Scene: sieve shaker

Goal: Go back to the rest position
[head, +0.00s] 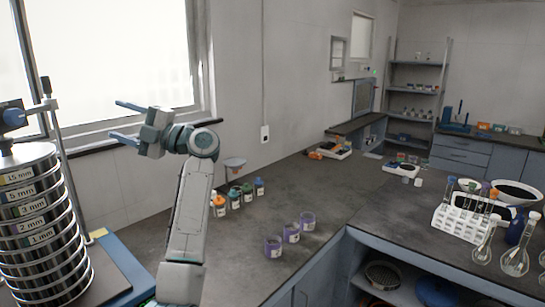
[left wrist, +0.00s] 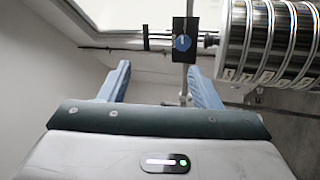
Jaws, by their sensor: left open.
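My left gripper (head: 120,121) is raised above the bench in the head view, with its fingers pointing left toward the window and the sieve stack. Its two blue fingers are spread apart with nothing between them, as the left wrist view (left wrist: 160,88) also shows. The sieve stack (head: 40,225) stands at the far left on the blue shaker base (head: 128,262), its labels reading from 15 mm down to 1 mm. The stack also shows at the upper right of the left wrist view (left wrist: 270,40). My right gripper is in neither view.
A white test-tube rack (head: 462,224) and flasks (head: 515,262) are at the right. The shaker's upright rod (head: 66,160) stands left of the gripper.

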